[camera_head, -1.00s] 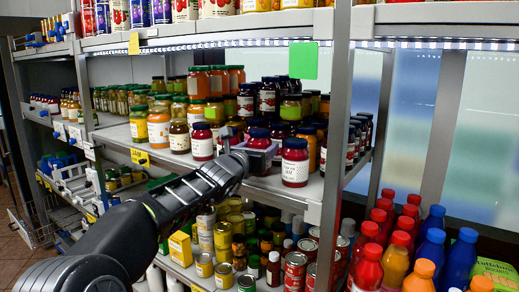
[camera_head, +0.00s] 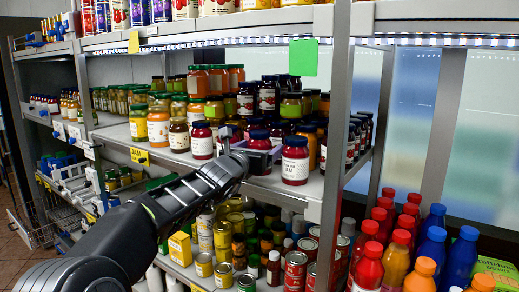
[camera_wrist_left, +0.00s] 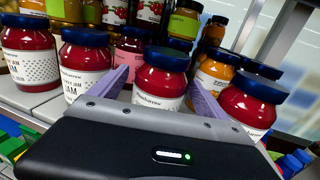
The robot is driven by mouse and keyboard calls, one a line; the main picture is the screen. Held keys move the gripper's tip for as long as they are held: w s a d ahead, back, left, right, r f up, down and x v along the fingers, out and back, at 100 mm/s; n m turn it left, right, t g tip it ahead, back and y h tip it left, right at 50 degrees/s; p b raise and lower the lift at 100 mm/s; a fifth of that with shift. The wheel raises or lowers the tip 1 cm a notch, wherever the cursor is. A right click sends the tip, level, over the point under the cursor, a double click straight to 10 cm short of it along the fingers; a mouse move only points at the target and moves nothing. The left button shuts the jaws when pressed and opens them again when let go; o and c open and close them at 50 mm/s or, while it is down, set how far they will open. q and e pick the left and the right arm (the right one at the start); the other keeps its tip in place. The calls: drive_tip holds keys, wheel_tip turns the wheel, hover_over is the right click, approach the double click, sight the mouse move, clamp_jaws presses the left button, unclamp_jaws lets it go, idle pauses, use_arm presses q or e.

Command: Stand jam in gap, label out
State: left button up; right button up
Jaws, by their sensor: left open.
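A red jam jar with a dark blue lid (camera_wrist_left: 160,85) stands upright at the shelf front, its pale label turned toward the wrist camera. It shows behind my gripper in the head view (camera_head: 259,137). My left gripper (camera_wrist_left: 158,92) is open, with one purple finger on each side of this jar; contact cannot be made out. In the head view the gripper (camera_head: 250,158) is at the shelf's front edge. Another red jam jar (camera_head: 295,161) stands just right of it with its label outward. A further one (camera_head: 202,141) stands to the left. My right gripper is out of view.
Jars of orange and dark preserves (camera_head: 217,82) crowd the shelf behind. A steel upright (camera_head: 336,130) rises right of the jam jars. Cans (camera_head: 296,268) fill the shelf below. Red, orange and blue bottles (camera_head: 397,262) stand at lower right.

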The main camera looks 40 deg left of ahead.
use_arm(q)
drive_tip(key=shift+f, duration=0.15)
drive_tip(key=b+v, duration=0.1)
drive_tip(key=v, duration=0.6)
drive_tip(key=shift+s, duration=0.4)
drive_tip(key=shift+d, duration=0.1)
